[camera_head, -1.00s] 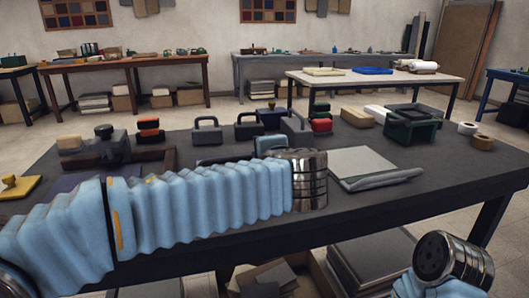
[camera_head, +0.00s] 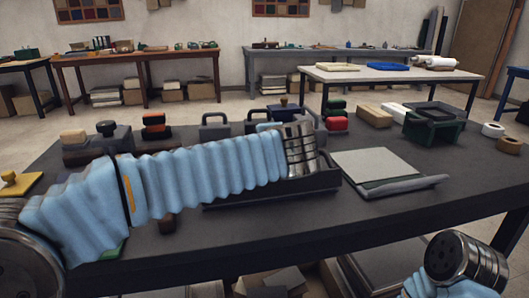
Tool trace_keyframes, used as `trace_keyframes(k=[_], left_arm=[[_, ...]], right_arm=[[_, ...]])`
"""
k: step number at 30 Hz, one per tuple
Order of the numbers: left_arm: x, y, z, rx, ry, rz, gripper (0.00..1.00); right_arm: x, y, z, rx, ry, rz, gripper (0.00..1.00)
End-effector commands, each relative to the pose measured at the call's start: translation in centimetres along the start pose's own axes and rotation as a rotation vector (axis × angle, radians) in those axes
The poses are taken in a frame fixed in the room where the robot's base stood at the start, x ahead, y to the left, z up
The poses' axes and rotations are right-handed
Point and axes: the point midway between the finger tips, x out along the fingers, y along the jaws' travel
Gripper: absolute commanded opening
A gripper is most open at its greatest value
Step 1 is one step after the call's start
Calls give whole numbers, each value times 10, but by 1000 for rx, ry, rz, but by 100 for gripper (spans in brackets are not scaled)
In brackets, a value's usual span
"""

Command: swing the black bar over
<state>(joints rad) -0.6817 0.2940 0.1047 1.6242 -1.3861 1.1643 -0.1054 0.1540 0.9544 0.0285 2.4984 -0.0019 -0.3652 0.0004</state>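A flat pale grey board (camera_head: 375,165) lies on the dark table, right of my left arm. A dark grey bar (camera_head: 405,187) runs along its front edge; I cannot tell for sure that it is the black bar. A low black tray (camera_head: 255,198) shows partly below and behind my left arm, which hides much of it. My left arm, in a pale blue sleeve, reaches across the table and ends in a metal cuff left of the board. My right arm's metal end is at the lower right, in front of the table. No fingers show on either arm.
Handled dark blocks (camera_head: 215,127), a green bin (camera_head: 433,127), a tan block (camera_head: 374,116) and tape rolls (camera_head: 493,130) stand along the back of the table (camera_head: 330,230). The tabletop is clear in front of the board. Other tables stand behind.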

Motion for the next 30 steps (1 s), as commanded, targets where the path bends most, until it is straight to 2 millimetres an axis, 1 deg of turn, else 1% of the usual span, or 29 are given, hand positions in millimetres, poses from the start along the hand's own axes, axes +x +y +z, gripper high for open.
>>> trace_keyframes(k=[3,9,30], left_arm=[[5,1,0,-1,0,0,0],[8,2,0,-1,0,-1,0],[8,2,0,0,0,-1,0]], right_arm=[[3,2,0,1,0,1,43],[4,2,0,1,2,2,43],[4,3,-1,2,2,2,43]])
